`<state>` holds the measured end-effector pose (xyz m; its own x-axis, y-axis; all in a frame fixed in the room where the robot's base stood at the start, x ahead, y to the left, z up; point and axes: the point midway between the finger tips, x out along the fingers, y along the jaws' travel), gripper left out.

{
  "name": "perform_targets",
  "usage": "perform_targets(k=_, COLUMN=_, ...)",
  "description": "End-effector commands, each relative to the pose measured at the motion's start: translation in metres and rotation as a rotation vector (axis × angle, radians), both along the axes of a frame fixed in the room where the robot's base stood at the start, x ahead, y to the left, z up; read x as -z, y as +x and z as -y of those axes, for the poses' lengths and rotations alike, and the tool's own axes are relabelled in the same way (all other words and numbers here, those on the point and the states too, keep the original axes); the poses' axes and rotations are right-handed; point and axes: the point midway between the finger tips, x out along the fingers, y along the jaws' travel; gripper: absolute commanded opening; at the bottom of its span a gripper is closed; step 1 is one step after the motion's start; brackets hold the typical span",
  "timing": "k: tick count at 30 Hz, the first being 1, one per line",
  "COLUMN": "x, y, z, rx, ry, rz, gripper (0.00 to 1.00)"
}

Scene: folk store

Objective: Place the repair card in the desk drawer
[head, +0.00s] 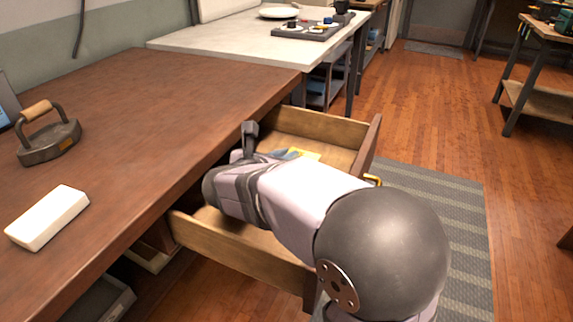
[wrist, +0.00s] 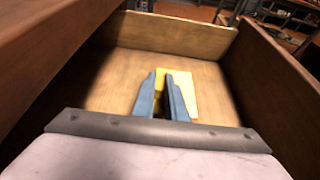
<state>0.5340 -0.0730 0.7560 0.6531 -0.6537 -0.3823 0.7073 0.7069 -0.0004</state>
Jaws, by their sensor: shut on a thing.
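The repair card (wrist: 191,92) is a yellow rectangle, seen in the wrist view between and beyond the gripper's fingers. A bit of it shows in the head view (head: 308,154) inside the open desk drawer. The wooden desk drawer (head: 243,251) is pulled out from under the brown desk; its far wall (wrist: 175,32) and floor fill the wrist view. My gripper (wrist: 161,100) is inside the drawer's outline with its blue-grey fingers shut on the card. The arm hides much of the drawer in the head view. I cannot tell whether the card touches the drawer floor.
The brown desk top (head: 150,105) carries an old iron with a wooden handle (head: 50,135) and a white block (head: 47,217). A pale table (head: 240,42) with a plate and a tray stands behind. A striped mat (head: 440,215) lies on the floor right of the drawer.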

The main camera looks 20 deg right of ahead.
Motion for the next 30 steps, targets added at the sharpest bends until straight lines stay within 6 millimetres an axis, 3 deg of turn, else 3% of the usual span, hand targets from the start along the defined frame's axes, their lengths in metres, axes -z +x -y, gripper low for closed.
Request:
perform_targets(k=3, x=0.0122, y=0.0001, z=-0.0001, rx=0.0, ry=0.0, rz=0.0, gripper=0.0)
perform_targets(k=17, x=0.0169, y=0.0, z=0.0, rx=0.0, ry=0.001, rz=0.001, gripper=0.0)
perform_targets(k=18, x=0.017, y=0.0001, z=-0.0001, rx=-0.001, ry=0.001, rz=0.001, gripper=0.14)
perform_targets(k=20, x=0.0161, y=0.0, z=0.0, rx=-0.001, ry=0.001, rz=0.001, gripper=0.28)
perform_targets(k=30, x=0.0149, y=0.0001, z=-0.0001, rx=-0.001, ry=0.001, rz=0.001, gripper=0.3)
